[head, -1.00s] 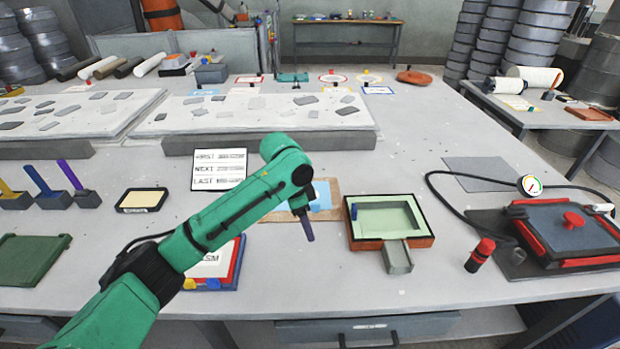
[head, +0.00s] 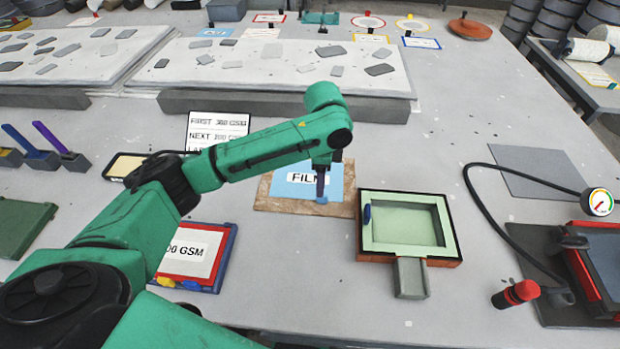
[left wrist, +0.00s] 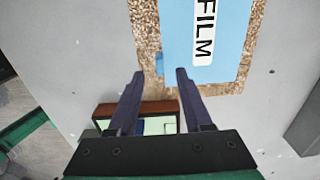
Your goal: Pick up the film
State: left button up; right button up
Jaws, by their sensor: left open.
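The film (head: 297,187) is a light blue sheet with a white "FILM" label, lying flat on a brown speckled board (head: 262,203). It also shows in the left wrist view (left wrist: 188,67), with a small blue tab (left wrist: 160,63) at its near edge. My left gripper (head: 322,188) is over the film's near right part, fingers pointing down. In the left wrist view, my left gripper (left wrist: 160,75) has its two dark fingers apart with nothing between them; the tab lies just beyond the gap between the tips. My right gripper is not in view.
A green-lined mould tray (head: 455,240) with a grey spout stands right of the board. A "GSM" panel (head: 193,252) lies at the front left, and a lettered card (head: 218,122) stands behind my arm. A red-capped cylinder (head: 517,293) and a hose with a gauge (head: 600,202) are at the right.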

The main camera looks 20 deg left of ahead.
pick_arm(q)
notch_tip(320, 180, down, 5)
jog(key=shift+r+p, duration=0.2)
jog(key=shift+p, duration=0.35)
jog(key=shift+s+f, duration=0.1)
jog(key=shift+f, duration=0.4)
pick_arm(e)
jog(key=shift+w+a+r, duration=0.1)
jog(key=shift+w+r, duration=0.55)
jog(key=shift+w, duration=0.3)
pick_arm(q)
grip_shut()
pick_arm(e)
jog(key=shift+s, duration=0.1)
pick_arm(q)
notch_tip(320, 180, up, 20)
